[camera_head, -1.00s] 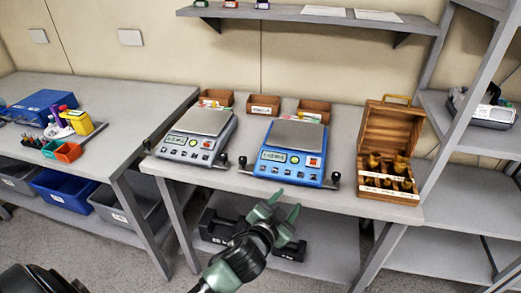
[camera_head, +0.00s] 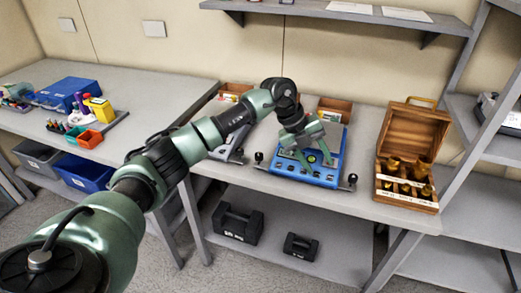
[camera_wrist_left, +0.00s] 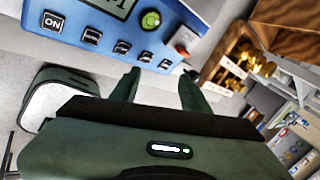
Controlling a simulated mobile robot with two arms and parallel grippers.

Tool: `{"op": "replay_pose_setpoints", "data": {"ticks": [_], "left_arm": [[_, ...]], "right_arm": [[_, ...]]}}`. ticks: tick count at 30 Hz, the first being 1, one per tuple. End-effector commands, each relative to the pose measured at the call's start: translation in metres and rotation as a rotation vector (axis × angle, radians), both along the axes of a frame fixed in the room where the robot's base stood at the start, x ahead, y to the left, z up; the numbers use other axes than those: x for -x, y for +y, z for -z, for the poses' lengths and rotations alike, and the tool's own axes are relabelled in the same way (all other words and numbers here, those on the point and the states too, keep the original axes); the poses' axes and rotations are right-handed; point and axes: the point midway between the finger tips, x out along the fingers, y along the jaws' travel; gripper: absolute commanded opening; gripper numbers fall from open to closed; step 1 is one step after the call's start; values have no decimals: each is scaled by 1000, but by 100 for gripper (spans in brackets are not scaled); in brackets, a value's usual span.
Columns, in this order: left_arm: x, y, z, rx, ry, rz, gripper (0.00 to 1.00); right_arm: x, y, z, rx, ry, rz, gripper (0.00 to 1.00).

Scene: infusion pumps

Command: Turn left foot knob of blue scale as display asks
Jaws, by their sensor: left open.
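The blue scale (camera_head: 335,165) stands on the bench. My left gripper (camera_head: 308,153) is open and empty above its front panel, hiding much of the panel and display. The left foot knob (camera_head: 259,157), a black ball, sticks out at the scale's left front corner, left of the gripper and apart from it. The right foot knob (camera_head: 352,179) shows at the other corner. In the left wrist view the open fingers (camera_wrist_left: 158,90) point toward the blue panel (camera_wrist_left: 75,25) with its buttons. A round green indicator (camera_wrist_left: 151,19) and a display corner (camera_wrist_left: 112,8) show; its text is unreadable.
A grey scale (camera_head: 233,152) stands to the left, mostly behind my arm. An open wooden weight box (camera_head: 408,150) stands to the right. Small brown bins (camera_head: 334,107) line the back. Black weights (camera_head: 238,223) sit on the lower shelf.

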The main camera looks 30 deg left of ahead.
Motion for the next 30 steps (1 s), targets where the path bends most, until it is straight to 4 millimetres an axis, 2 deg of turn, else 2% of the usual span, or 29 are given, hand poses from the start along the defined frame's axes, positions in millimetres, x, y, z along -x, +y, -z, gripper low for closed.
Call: {"op": "replay_pose_setpoints", "data": {"ticks": [1, 3, 6, 9, 13, 24, 30], "left_arm": [[-2, 46, -12, -125, 52, -62, 46], [5, 99, -25, -269, 133, -149, 46], [17, 148, -42, -398, 217, -247, 46], [25, 172, -53, -459, 263, -303, 46], [29, 179, -47, -479, 280, -318, 46], [29, 177, 9, -475, 277, -313, 46], [29, 177, 22, -474, 275, -313, 46]], "right_arm": [[0, -1, 0, 1, 0, 0, 36], [0, -1, 0, 2, 0, -1, 36], [0, -2, 0, 2, 0, -1, 36], [-1, -1, 0, 2, 0, -1, 36], [-1, -1, -2, 2, 0, -1, 36], [-2, -1, -12, 2, -2, -1, 36], [-2, -1, -13, 2, -2, 0, 36]]}}
